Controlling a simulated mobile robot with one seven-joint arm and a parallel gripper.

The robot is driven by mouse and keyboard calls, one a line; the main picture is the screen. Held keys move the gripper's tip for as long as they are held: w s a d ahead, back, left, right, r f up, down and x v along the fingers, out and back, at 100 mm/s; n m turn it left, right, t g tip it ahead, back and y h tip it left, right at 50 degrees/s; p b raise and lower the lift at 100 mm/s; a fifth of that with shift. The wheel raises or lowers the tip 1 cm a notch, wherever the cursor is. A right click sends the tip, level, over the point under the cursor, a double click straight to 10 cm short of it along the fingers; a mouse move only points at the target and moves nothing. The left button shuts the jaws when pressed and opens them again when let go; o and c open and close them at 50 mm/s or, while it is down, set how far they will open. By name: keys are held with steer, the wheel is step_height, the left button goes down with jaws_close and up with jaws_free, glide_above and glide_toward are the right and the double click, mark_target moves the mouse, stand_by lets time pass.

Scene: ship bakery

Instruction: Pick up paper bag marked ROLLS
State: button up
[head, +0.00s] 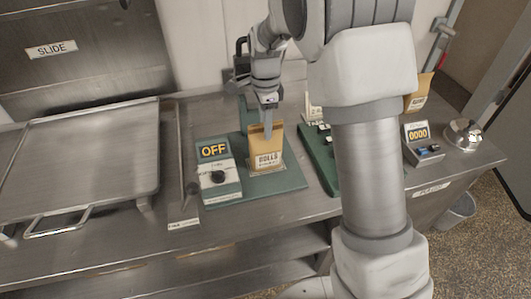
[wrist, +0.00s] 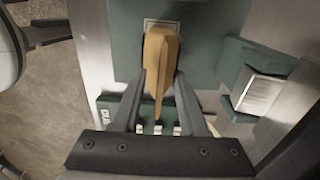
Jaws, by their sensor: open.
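The paper bag marked ROLLS (head: 266,150) is tan with a white label. It stands upright on a small plate on the green mat (head: 285,182), right of a box reading OFF. My gripper (head: 268,128) is above the bag with its fingertips at the bag's top edge. In the wrist view the bag (wrist: 160,62) lies between the two open fingers of my gripper (wrist: 160,85), one on each side. I cannot tell whether the fingers touch it. My arm covers part of the counter to the right.
The OFF box (head: 218,175) with a black knob stands close left of the bag. A metal tray (head: 85,165) lies further left. Right of my arm are another tan bag (head: 418,95), a box reading 0000 (head: 420,142) and a round metal object (head: 463,133).

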steer(key=shift+f, duration=0.2)
stand_by(0.6)
steer(key=shift+c, duration=0.3)
jaws_close()
stand_by(1.0)
